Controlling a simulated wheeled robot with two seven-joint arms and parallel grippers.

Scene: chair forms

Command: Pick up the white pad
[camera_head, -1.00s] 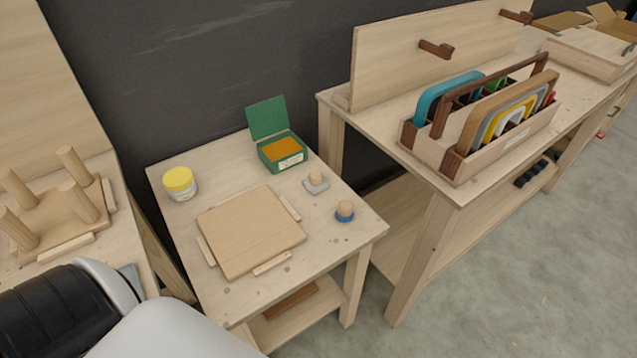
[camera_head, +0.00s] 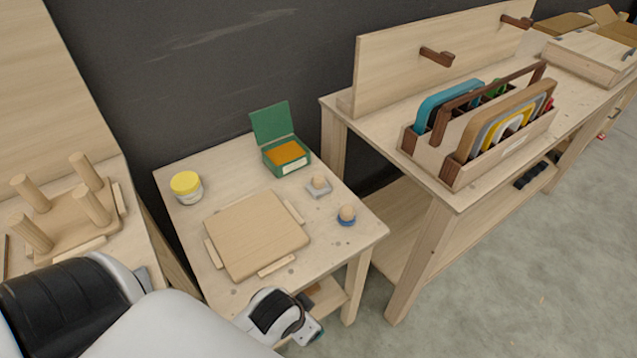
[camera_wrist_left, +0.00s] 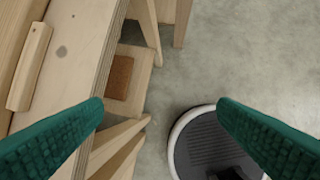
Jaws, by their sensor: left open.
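The white pad (camera_head: 319,190), a small pale grey-white square with a round wooden knob, lies on the small table near its right side. It is between the green box and a blue round pad (camera_head: 347,219) with a similar knob. My left gripper (camera_head: 312,334) is low at the front edge of the small table, nearer the camera than the pad and apart from it. In the left wrist view, its green fingers (camera_wrist_left: 160,106) are spread open with nothing between them. The white pad does not show in that view. My right gripper is not in view.
On the small table (camera_head: 225,298) are a square wooden board (camera_head: 257,234) between wooden strips, a yellow-lidded jar (camera_head: 187,188) and an open green box (camera_head: 287,157). A pegged wooden piece (camera_head: 70,222) stands left. A taller bench (camera_head: 395,165) with a tool caddy (camera_head: 450,170) stands right.

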